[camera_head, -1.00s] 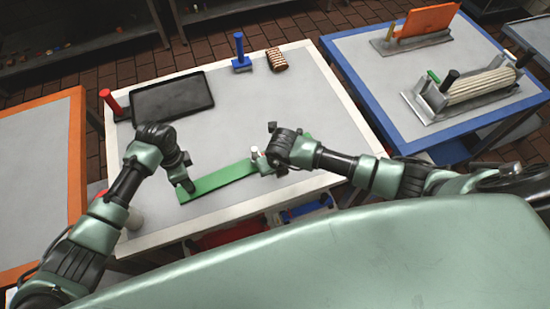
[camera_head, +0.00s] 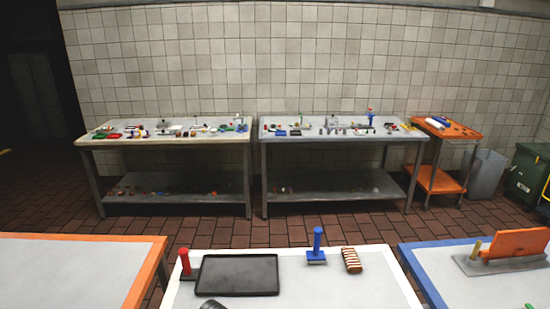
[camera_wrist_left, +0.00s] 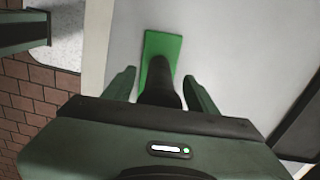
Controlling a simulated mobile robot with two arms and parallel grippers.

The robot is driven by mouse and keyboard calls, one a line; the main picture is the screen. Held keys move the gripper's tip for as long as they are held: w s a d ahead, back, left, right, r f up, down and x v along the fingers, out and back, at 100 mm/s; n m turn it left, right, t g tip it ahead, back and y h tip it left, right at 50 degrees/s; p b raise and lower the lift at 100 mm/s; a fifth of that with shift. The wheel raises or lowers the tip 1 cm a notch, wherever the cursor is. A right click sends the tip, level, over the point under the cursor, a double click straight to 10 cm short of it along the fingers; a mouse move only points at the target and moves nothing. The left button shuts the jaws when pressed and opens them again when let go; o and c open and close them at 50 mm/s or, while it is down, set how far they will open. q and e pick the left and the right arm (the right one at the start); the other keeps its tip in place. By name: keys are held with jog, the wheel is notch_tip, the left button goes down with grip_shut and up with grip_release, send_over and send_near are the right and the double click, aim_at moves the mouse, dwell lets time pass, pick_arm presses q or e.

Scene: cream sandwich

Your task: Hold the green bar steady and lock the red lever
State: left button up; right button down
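In the left wrist view, the green bar (camera_wrist_left: 165,44) lies on the pale tabletop. A black upright handle (camera_wrist_left: 158,82) stands at its near end. My left gripper (camera_wrist_left: 160,78) has its two fingers apart on either side of this handle, with a gap seeming to show beside it. In the head view, a red upright handle (camera_head: 184,261), possibly the red lever, stands on a dark base at the left of the white-edged table. The green bar and both grippers are outside the head view; my right gripper is in neither current view.
A black tray (camera_head: 238,275), a blue handled tool (camera_head: 316,246) and a brown-striped block (camera_head: 351,260) are on the white-edged table. An orange-edged table (camera_head: 70,265) is left, a blue-edged table (camera_head: 440,270) right. Cluttered benches (camera_head: 165,140) stand along the far wall.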

pick_arm(q)
notch_tip(320, 180, up, 5)
jog(key=p, duration=0.3)
jog(key=shift+f+p, duration=0.15)
jog(key=shift+p, duration=0.2)
jog(key=shift+r, duration=2.15)
jog(key=o, duration=0.5)
jog(key=shift+o, duration=0.2)
